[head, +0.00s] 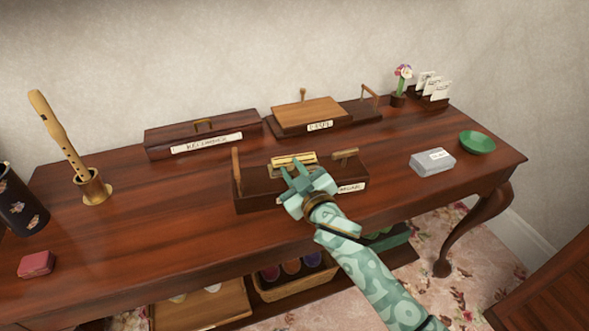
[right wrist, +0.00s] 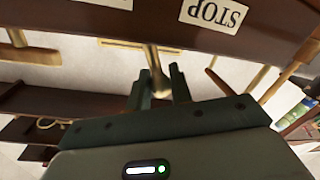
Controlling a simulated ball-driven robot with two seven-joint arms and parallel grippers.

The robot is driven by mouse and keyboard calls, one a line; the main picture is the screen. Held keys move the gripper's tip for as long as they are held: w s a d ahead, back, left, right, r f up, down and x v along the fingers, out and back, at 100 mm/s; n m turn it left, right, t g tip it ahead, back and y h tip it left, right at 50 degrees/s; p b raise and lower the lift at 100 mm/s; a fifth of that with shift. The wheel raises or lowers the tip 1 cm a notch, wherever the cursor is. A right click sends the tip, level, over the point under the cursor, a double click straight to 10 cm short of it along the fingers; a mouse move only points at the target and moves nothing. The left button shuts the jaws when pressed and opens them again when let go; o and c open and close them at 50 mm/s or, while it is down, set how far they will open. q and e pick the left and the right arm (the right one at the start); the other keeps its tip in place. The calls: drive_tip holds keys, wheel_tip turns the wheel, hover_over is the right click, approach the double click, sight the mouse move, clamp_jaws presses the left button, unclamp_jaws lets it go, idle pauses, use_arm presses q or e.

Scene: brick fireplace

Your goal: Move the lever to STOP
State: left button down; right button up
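A dark wooden box (head: 246,196) with a brass slot plate (head: 292,160) stands at the front middle of the desk. In the right wrist view a brass lever (right wrist: 151,57) sticks out by the slot plate (right wrist: 115,43). An upside-down STOP label (right wrist: 212,12) is on the box, to the right of the lever there. My right gripper (head: 294,172) is at the box front and hides the lever in the head view. In the wrist view its fingers (right wrist: 158,80) are apart, with the lever's end between or just beyond their tips; I cannot tell if they touch. My left gripper is not in view.
Two wooden boxes, one with a dark lid (head: 200,133) and one with a lighter lid (head: 306,113), stand behind. A grey box (head: 432,163) and green bowl (head: 477,142) are at the right. A recorder in a cup (head: 94,189) stands left.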

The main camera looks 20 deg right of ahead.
drive_tip(key=o, duration=0.4)
use_arm(q)
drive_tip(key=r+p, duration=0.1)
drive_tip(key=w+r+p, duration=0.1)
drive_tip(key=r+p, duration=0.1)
drive_tip(key=p, duration=0.1)
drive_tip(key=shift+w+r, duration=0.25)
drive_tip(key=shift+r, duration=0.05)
use_arm(e)
drive_tip(key=s+d, duration=0.2)
drive_tip(key=s, duration=1.4)
drive_tip(key=shift+r, duration=0.2)
